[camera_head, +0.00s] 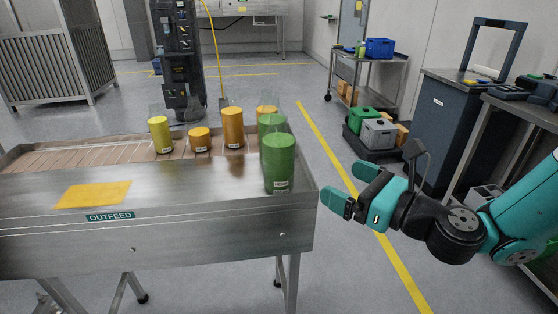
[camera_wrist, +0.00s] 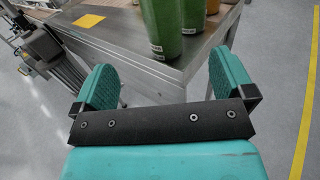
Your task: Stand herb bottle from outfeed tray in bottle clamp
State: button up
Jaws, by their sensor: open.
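Two green-filled clear bottles stand upright at the right end of the steel outfeed tray (camera_head: 215,205). The front green bottle (camera_head: 279,165) partly hides the rear green bottle (camera_head: 268,122). Their labels are too small to read, so I cannot tell by name which is herb. In the wrist view the front green bottle (camera_wrist: 160,28) is ahead of my gripper, at the top edge, with the tray corner (camera_wrist: 190,65) below it. My gripper (camera_head: 353,187) is open and empty, right of the tray end and apart from the bottles. I cannot make out the bottle clamp.
A yellow bottle (camera_head: 160,134) and several orange bottles (camera_head: 233,128) stand left of and behind the green ones. A yellow sheet (camera_head: 93,194) lies on the tray's front ledge. A dark cabinet (camera_head: 440,125) and a cart (camera_head: 366,75) stand at right. Floor beside the tray is clear.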

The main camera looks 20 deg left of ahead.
aim_at(291, 156)
jog(key=p+x, duration=0.8)
jog(key=x, duration=0.3)
jog(key=shift+a, duration=0.1)
jog(key=shift+p+x, duration=1)
jog(key=shift+x, duration=2)
jog(key=shift+c, duration=0.5)
jog(key=shift+r, duration=0.1)
jog(key=c, duration=1.3)
jog(key=shift+r, duration=0.15)
